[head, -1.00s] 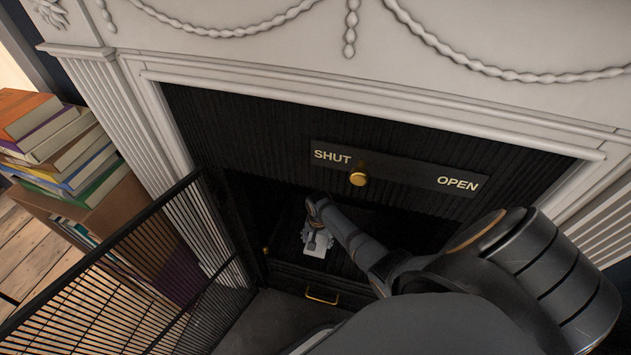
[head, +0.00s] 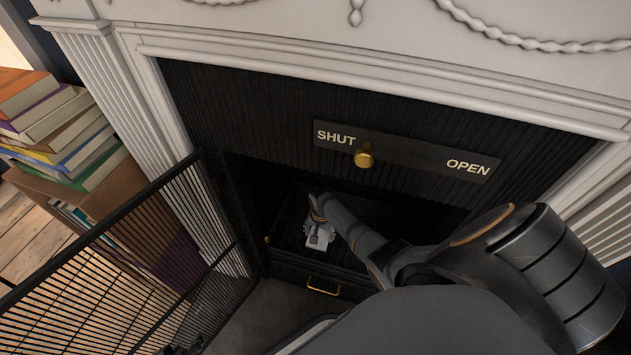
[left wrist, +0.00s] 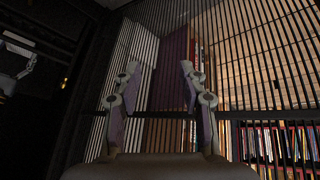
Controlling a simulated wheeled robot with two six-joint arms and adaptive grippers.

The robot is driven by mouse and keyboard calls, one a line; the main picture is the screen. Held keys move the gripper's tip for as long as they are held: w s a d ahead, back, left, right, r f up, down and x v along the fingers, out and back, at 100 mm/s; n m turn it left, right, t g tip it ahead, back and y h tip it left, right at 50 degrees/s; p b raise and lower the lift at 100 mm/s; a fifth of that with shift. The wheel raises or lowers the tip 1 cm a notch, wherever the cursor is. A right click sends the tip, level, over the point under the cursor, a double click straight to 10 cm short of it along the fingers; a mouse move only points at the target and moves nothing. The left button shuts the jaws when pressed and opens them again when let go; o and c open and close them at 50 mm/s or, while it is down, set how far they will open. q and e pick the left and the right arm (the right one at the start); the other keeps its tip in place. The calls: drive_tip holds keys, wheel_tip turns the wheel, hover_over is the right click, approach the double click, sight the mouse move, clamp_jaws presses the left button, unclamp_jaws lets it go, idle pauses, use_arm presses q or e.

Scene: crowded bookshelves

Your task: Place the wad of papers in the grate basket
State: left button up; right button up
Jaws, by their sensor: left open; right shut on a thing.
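My right gripper (head: 320,238) reaches from the right into the dark fireplace opening. It is shut on a small pale thing, which looks like the wad of papers but is too small and too covered by the fingers to make out clearly. The gripper is over the dark grate basket area (head: 290,238) inside the opening. Whether the pale thing touches the grate cannot be told. My left gripper (left wrist: 160,90) shows in the left wrist view, open and empty, its fingers in front of the barred screen (left wrist: 255,60).
A hinged barred screen (head: 100,270) stands open at the left. A brass knob (head: 364,158) sits on the SHUT/OPEN plate (head: 415,153) above the opening. A drawer with a brass handle (head: 322,291) is below. Stacked books (head: 60,130) stand at the far left.

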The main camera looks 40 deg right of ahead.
drive_tip(key=shift+f, duration=0.25)
drive_tip(key=o, duration=1.2)
use_arm(q)
drive_tip(key=shift+w+a+r+t, duration=0.1)
drive_tip(key=shift+w+r+t, duration=0.5)
drive_tip(key=shift+w, duration=0.4)
